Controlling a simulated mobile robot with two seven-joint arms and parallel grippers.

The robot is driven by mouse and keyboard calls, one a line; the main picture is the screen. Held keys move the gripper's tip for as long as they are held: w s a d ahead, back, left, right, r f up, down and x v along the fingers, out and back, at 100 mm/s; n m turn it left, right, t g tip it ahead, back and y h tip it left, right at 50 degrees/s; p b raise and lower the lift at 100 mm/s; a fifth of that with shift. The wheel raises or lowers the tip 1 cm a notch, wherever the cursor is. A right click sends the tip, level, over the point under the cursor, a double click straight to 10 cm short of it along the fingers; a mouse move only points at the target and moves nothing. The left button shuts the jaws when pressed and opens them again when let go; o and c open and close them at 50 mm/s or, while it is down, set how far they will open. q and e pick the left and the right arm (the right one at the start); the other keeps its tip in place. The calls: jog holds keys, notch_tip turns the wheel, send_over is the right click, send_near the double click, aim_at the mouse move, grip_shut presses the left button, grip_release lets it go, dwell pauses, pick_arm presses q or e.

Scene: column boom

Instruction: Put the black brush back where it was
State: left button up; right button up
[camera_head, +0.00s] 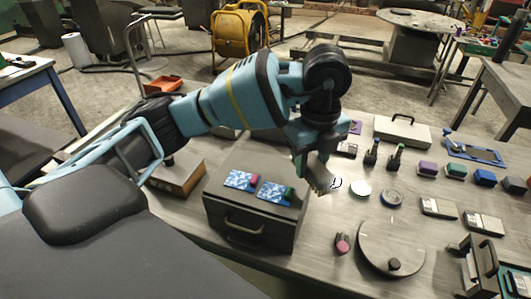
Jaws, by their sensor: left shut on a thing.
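My left gripper (318,172) points down over the grey table, right of the dark toolbox. It is shut on a small dark thing with a fanned end (322,185), which looks like the black brush. The fingers hide most of it, and I cannot tell whether its tip touches the table. A small white shape shows right beside it. My right gripper is not in view.
The dark toolbox (250,222) carries two blue-patterned packs. Two upright dark items (395,158) stand behind. Several small blocks line the right.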

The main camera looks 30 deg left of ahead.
pick_arm(q)
send_over(266, 162)
jog(key=shift+s+f, duration=0.1)
jog(key=shift+f, duration=0.55)
jog(key=shift+f+p, duration=0.3)
jog(key=shift+f, duration=1.45)
jog(key=o, duration=1)
jog(key=shift+f, duration=0.15)
jog(key=shift+o, duration=0.2)
notch_tip(266, 162, up, 12)
jog(key=shift+r, duration=0.2)
